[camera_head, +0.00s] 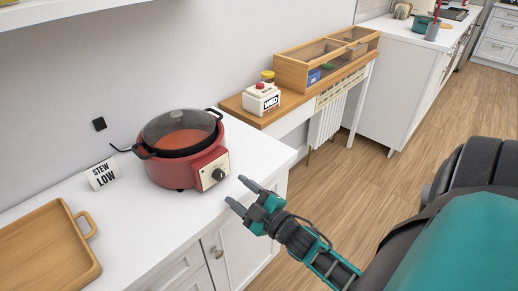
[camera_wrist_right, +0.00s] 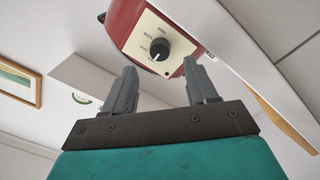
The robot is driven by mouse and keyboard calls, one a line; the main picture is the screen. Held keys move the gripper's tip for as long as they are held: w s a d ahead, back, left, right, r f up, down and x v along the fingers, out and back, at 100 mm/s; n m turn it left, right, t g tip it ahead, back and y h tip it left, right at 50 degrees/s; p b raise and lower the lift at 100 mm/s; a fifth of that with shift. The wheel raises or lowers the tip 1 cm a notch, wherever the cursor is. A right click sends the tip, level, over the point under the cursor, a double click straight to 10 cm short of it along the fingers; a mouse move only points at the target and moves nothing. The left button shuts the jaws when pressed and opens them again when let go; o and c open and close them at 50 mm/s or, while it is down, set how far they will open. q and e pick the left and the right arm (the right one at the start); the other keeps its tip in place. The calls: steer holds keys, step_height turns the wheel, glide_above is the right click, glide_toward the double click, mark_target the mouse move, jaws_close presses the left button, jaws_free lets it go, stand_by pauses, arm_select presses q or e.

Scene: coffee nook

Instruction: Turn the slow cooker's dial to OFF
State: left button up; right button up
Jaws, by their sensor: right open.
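The red slow cooker (camera_head: 186,150) with a glass lid stands on the white counter in the head view. Its black dial (camera_head: 218,174) sits on a cream panel at the front right. The dial also shows in the right wrist view (camera_wrist_right: 159,49), ahead of the fingers, with small marks around it too small to read surely. My right gripper (camera_head: 236,192) is open and empty, just in front of the dial and apart from it; its two fingers (camera_wrist_right: 163,85) show in the wrist view. My left gripper is not in view.
A sign reading STEW LOW (camera_head: 102,174) stands left of the cooker. A wooden tray (camera_head: 48,255) lies at the front left. A boxy device with a red top (camera_head: 261,98) stands on a wooden shelf behind. The counter's right edge lies beneath my gripper.

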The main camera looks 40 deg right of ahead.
steer(key=s, duration=0.7)
steer(key=shift+s+d, duration=0.2)
steer(key=shift+f, duration=0.1)
